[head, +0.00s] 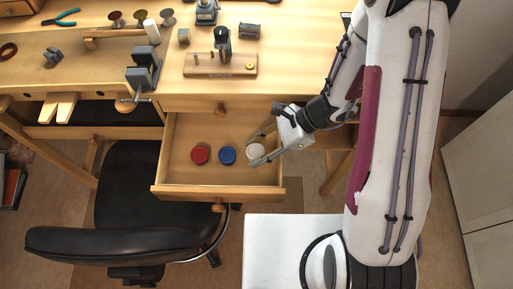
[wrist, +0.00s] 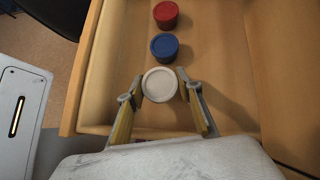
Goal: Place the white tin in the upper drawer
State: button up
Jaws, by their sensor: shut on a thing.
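The white tin (head: 256,151) is at the right side of the drawer; in the wrist view the white tin (wrist: 159,84) sits between my two fingers. My gripper (head: 262,149) reaches into the drawer from the right and is shut on the white tin. My gripper also shows in the wrist view (wrist: 157,88), with a finger on each side of the tin. Whether the tin touches the drawer floor I cannot tell.
A blue tin (head: 227,155) and a red tin (head: 200,154) stand in a row to the left of the white tin. The workbench top (head: 215,98) with tools lies behind the drawer. A black chair (head: 128,205) stands at the left front. The front part of the drawer is clear.

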aim_at(254, 150)
jog(key=shift+f, duration=0.25)
jog(key=o, duration=1.1)
jog(key=shift+r, duration=0.15)
jog(key=shift+r, duration=0.4)
jog(key=v, duration=0.3)
jog(key=shift+w+r, duration=0.1)
jog(key=shift+r, duration=3.4)
jog(key=shift+r, duration=0.1)
